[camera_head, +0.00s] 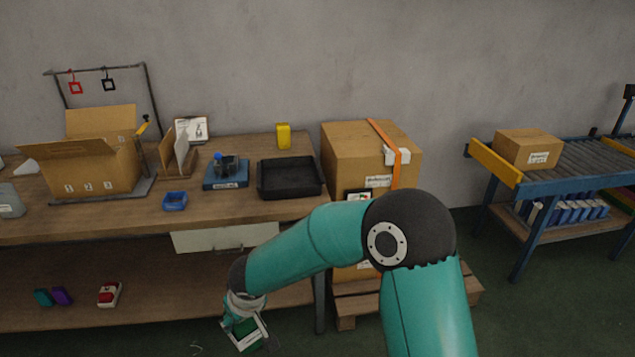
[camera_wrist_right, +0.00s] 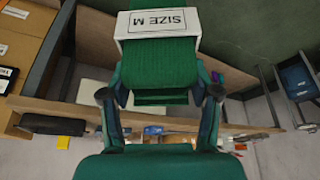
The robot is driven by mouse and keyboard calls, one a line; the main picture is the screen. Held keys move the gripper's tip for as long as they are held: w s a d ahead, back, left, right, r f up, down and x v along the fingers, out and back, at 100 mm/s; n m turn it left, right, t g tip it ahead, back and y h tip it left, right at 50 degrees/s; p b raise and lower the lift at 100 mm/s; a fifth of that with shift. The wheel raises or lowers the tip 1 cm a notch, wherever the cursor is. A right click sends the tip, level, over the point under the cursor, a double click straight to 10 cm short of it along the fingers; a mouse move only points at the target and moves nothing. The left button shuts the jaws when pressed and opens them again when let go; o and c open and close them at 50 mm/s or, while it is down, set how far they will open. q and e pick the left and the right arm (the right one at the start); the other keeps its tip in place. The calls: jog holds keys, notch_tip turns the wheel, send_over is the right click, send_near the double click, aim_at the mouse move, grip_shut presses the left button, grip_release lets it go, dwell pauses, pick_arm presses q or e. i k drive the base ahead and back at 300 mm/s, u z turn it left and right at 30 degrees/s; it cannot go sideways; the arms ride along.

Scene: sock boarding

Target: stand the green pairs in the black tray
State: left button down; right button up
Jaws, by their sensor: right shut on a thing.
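A green sock pair (camera_wrist_right: 158,65) with a white band reading SIZE M is in my right gripper (camera_wrist_right: 160,92). The fingers lie on either side of it. In the head view this green pair (camera_head: 248,336) hangs low in front of the bench, tilted, partly hidden by the gripper (camera_head: 243,318). The black tray (camera_head: 290,193) sits on the bench top near its right end, well above and behind the gripper. No sock pair shows in the tray. My left gripper is out of view.
On the bench (camera_head: 225,208), a blue stand (camera_head: 226,180), a small blue bin (camera_head: 175,202) and a yellow item (camera_head: 283,136) are near the tray. An open carton (camera_head: 95,175) stands left. A strapped box (camera_head: 350,155) stands right. The lower shelf holds a red-and-white item (camera_head: 109,294).

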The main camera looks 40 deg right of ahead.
aim_at(291, 185)
jog(key=z, duration=0.6)
jog(key=i, duration=1)
jog(key=z, duration=0.05)
